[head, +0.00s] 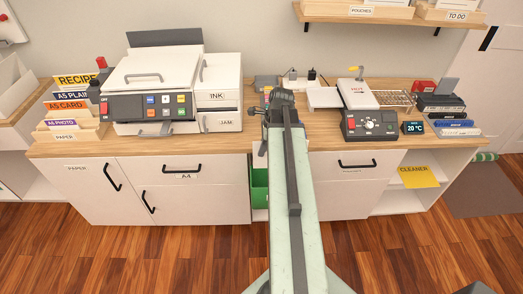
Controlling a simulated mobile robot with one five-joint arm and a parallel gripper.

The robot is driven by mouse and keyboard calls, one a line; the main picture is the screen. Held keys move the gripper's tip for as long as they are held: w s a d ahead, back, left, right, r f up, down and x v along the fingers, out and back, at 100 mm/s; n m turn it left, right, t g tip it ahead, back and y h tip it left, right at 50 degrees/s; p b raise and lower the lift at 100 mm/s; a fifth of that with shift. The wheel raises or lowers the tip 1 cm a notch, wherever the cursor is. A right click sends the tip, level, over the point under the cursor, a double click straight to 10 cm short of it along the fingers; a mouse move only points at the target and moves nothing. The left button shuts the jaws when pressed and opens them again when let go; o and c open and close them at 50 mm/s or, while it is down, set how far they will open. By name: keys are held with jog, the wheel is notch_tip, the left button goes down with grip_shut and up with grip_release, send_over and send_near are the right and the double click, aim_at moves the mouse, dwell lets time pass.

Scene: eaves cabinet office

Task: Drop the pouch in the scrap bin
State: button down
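My arm reaches up the middle of the head view to the counter. My gripper (262,143) is at its far end, mostly hidden behind the arm, by the counter's front edge. I cannot tell whether its fingers are open or shut, or whether they hold anything. I cannot make out a loose pouch. A box labelled POUCHES (361,11) is on the wall shelf. A green bin (259,188) stands in the open bay under the counter, partly hidden by my arm; no scrap label is readable on it.
A printer (150,80) and labelled paper sorter (75,112) stand on the counter (225,143) at left. A machine marked HOT (368,123) stands right of my arm, with a wire rack (395,98) behind. Cabinet doors below are shut. The wooden floor (400,255) in front is clear.

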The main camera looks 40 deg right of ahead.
aim_at(266, 163)
notch_tip(266, 163, down, 14)
jog(key=b, duration=1.3)
jog(key=c, duration=1.2)
grip_release()
jog(key=shift+c, duration=0.2)
jog(key=p+v, duration=0.5)
jog(key=v, duration=0.1)
jog(key=shift+r+p, duration=0.1)
jog(key=shift+p, duration=0.25)
